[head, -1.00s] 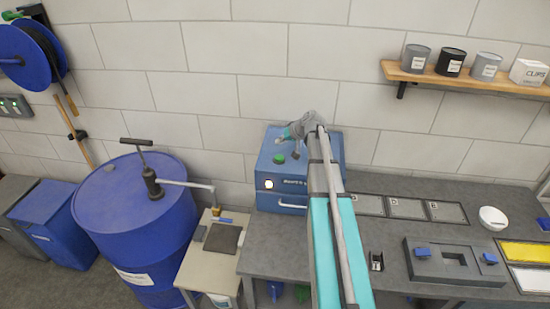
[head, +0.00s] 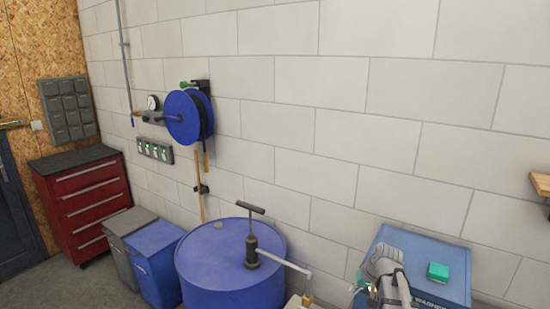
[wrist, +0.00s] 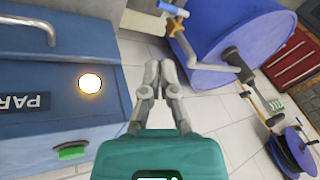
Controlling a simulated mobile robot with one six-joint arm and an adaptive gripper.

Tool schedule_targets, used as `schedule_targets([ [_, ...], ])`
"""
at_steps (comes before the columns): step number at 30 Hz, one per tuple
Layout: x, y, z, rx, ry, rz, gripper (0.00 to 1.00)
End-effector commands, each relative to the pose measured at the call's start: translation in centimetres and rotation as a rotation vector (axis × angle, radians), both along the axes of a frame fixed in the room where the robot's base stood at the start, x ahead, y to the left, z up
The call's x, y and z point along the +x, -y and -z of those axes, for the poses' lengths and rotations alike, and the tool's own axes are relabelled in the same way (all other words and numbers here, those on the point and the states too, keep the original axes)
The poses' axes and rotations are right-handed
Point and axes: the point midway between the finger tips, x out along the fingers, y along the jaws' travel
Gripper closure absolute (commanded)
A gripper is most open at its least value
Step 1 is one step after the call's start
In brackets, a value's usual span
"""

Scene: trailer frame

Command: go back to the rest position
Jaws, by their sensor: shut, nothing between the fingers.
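My gripper (wrist: 160,75) shows in the wrist view with its two grey fingers together and nothing between them. In the head view, the grey end of my arm is at the bottom right, in front of the blue parts washer (head: 445,287). The fingertips are too small to make out there.
The blue drum (head: 205,265) with its hand pump (head: 251,240) stands left of the washer. Blue and grey bins (head: 155,262), a red drawer cabinet (head: 85,200) and a hose reel (head: 184,117) are farther left. A shelf end (head: 541,184) juts in at right.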

Motion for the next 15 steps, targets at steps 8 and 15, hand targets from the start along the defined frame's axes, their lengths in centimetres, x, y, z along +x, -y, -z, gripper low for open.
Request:
schedule_targets([
  [8, -8.7, -6.3, 5.2, -0.166, -0.167, -0.064, 1.0],
  [15, -13.4, -8.4, 7.1, -0.287, -0.252, -0.079, 1.0],
])
